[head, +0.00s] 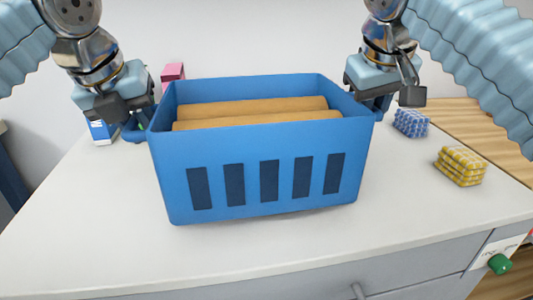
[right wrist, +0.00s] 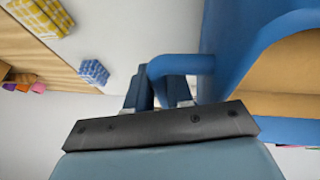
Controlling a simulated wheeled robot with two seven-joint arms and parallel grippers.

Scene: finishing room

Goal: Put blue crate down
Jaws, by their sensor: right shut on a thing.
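The blue crate (head: 265,150) is over the middle of the white counter (head: 260,250), with brown roll-like things (head: 250,112) inside. Its lower edge slants slightly in the head view. I cannot tell whether it touches the counter or hangs just above. My right gripper (head: 382,103) is shut on the crate's right handle, which shows as a blue loop in the right wrist view (right wrist: 178,65). My left gripper (head: 138,122) is at the crate's left handle. Its fingertips are mostly hidden, so its grip is unclear.
A yellow checked cloth stack (head: 461,165) and a blue checked one (head: 411,122) lie to the right. A pink box (head: 172,73) stands behind the crate, and a blue and white box (head: 101,131) at the left. The counter's front is clear.

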